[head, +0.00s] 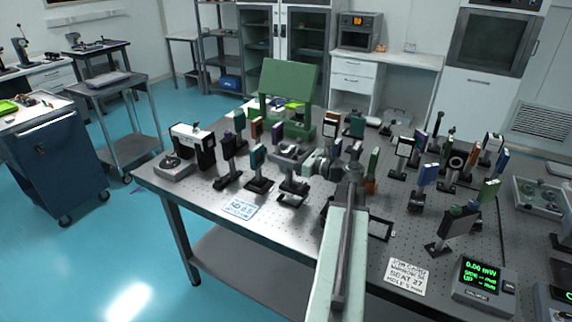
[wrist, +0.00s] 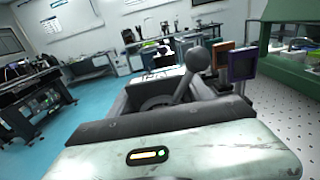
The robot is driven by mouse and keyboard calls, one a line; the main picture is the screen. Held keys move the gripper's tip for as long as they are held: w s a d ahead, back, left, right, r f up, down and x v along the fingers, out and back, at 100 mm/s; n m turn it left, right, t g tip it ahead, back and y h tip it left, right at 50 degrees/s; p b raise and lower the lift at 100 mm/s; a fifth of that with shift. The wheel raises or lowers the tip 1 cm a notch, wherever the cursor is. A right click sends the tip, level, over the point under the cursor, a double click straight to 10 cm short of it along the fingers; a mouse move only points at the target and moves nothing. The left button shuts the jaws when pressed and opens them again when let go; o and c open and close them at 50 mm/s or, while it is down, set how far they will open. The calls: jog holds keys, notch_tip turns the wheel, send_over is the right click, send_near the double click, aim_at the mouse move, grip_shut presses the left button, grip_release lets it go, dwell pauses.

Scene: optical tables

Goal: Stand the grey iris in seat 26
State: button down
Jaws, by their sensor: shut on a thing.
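My gripper (head: 300,158) reaches left over the near-left part of the optical table and is shut on a grey mount that I take for the grey iris. In the wrist view the iris (wrist: 150,103) shows as a grey ring behind the dark jaw bar, with a lever ending in a round knob (wrist: 198,59). In the head view a post and dark base (head: 292,199) show below the jaws. I cannot tell whether this base touches the table. I cannot make out seat 26.
Post-mounted optics crowd close by, including a teal one (head: 257,160) and a dark one (head: 229,160). A green stand (head: 290,85) rises behind. A card reading seat 27 (head: 408,277) and a power meter (head: 485,280) lie front right. A blue-lettered card (head: 241,208) lies at the front edge.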

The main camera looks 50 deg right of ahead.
jog(key=shift+s+d, duration=0.1)
jog(key=shift+d, duration=0.05)
jog(key=shift+s+d, duration=0.25)
jog(key=shift+d, duration=0.25)
notch_tip(320, 180, down, 4)
jog(key=b, duration=0.4)
jog(key=shift+r, duration=0.2)
jog(key=shift+f, duration=0.15)
jog(key=shift+c, duration=2.2)
grip_release()
